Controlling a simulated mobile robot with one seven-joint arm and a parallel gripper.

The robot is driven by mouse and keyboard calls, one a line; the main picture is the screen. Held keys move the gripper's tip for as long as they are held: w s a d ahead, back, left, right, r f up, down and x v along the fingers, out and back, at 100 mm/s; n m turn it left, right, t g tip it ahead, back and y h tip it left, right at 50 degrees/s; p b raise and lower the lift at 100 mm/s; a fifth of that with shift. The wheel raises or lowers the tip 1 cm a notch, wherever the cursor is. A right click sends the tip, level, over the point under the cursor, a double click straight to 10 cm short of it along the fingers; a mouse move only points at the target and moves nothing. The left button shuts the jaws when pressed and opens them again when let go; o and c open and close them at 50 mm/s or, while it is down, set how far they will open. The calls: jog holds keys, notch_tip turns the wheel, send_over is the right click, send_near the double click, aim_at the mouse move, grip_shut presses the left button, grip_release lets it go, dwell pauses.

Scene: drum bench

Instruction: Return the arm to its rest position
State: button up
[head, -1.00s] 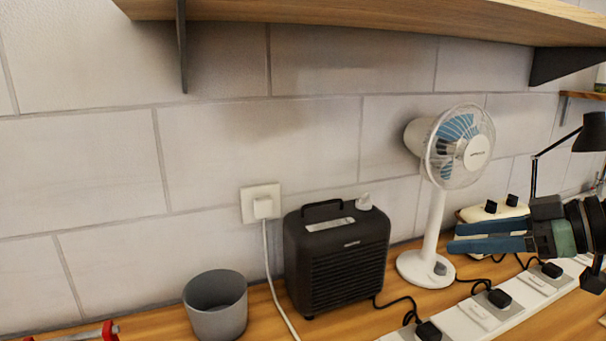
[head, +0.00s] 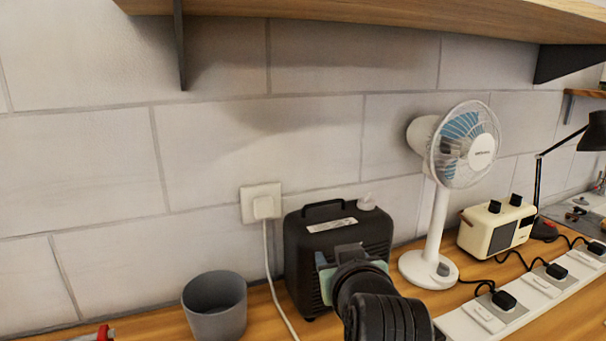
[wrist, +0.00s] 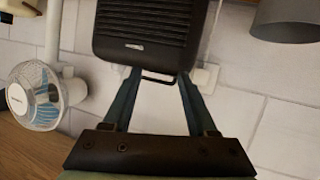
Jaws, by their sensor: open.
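My gripper (wrist: 160,76) is open and empty, with its two blue-grey fingers apart in the wrist view. In the head view my gripper (head: 343,256) points away toward the wall, in front of the black heater (head: 315,240); its fingers are mostly hidden there. The heater also shows in the wrist view (wrist: 150,35), upside down, beyond the fingertips. I cannot tell the gap between fingertips and heater.
A grey cup (head: 215,308) stands left of the heater. A white fan (head: 438,225), a cream radio (head: 497,228) and a white power strip (head: 535,290) with plugs stand to the right. A wooden shelf (head: 380,18) hangs above. A black lamp (head: 592,132) is at far right.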

jog(key=s+a+r+m+t, duration=0.2)
jog(key=s+a+r+t, duration=0.1)
jog(key=s+a+r, duration=0.4)
jog(key=s+r+t+p, duration=0.3)
jog(key=s+r, duration=0.1)
jog(key=r, duration=0.7)
jog(key=s+d+r+t+p, duration=0.1)
jog(key=s+r+t+p, duration=0.2)
jog(key=r, duration=0.8)
jog(key=s+r+t+p, duration=0.3)
jog(key=s+r, duration=0.4)
jog(key=r, duration=0.4)
jog(key=shift+d+r+t+h, duration=0.2)
jog(key=shift+t+h, duration=0.2)
jog(key=shift+t, duration=0.4)
jog(key=shift+c, duration=0.6)
jog(key=shift+a+f, duration=0.1)
